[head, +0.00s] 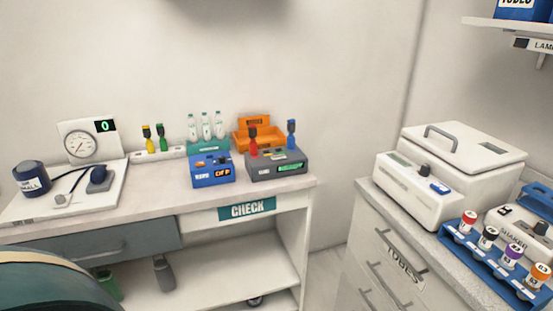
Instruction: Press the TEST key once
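No key with a readable TEST label shows; the lettering is too small at this distance. A grey device (262,176) with a lit green display (292,168) stands at the right end of the desk. Small coloured keys or marks show on its top, and a red-topped and a blue-topped item stand upright in it. A blue device (198,180) with an orange display (221,174) reading OFF stands just left of it. Neither of my grippers is in view.
The desk (165,193) also holds a gauge board (85,130) and several bottles. A white lidded machine (420,195) and a blue tube rack (480,262) stand on the right-hand cabinet. A dark teal rounded shape (45,290) fills the lower left. A gap separates desk and cabinet.

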